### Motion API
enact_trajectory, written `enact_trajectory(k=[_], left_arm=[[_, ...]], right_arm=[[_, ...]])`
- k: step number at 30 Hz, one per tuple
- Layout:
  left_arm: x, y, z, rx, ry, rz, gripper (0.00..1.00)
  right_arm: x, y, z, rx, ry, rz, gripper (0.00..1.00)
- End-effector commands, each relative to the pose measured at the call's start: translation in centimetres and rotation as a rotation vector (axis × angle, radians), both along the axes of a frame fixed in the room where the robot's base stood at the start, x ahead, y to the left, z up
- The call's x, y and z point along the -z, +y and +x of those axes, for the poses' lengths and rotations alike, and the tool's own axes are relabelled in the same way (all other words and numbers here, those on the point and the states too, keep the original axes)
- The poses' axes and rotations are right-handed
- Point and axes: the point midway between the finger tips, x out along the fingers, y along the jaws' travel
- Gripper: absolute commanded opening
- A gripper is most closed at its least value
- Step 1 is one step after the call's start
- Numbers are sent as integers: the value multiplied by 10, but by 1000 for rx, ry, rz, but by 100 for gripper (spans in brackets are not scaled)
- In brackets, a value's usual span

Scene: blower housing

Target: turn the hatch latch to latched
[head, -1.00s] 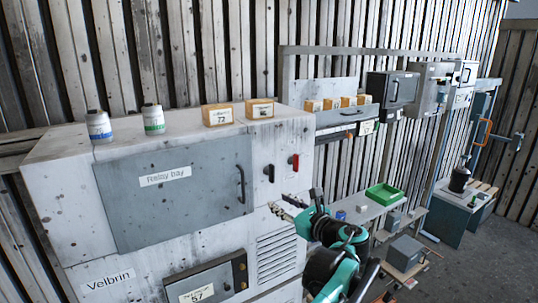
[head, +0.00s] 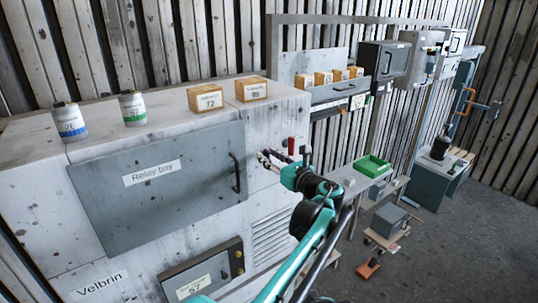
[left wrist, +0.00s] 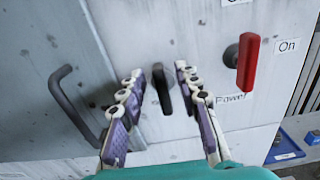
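The hatch is the grey panel labelled "Relay bay" (head: 170,205), lying flush in the white cabinet front, with a dark bar handle (head: 236,172) near its right edge. In the left wrist view a short black lever (left wrist: 162,92), which looks like the latch, stands nearly upright on the cabinet face right of that handle. My left gripper (head: 264,158) is at the cabinet front and hides the lever in the head view. In the left wrist view its fingers (left wrist: 158,76) are apart, one on each side of the lever; contact cannot be told. My right gripper is out of view.
A red power lever (left wrist: 248,62) marked "On" is close to the right of my left gripper. A lower panel with a small knob (head: 239,269) is below. Cans and boxes stand on the cabinet top (head: 160,95). A green tray (head: 372,166) is farther right.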

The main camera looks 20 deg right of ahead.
Motion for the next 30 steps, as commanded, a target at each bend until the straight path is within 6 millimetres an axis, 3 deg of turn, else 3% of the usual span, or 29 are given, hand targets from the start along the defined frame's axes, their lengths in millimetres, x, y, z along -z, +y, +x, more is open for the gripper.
enact_trajectory(k=[8,12,13,30], left_arm=[[0,1,3,0,0,0,33],[0,1,3,0,0,-1,1],[0,1,2,0,0,-1,0],[1,3,1,0,-39,-106,0]], right_arm=[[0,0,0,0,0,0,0],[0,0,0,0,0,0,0],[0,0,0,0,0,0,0],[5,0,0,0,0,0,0]])
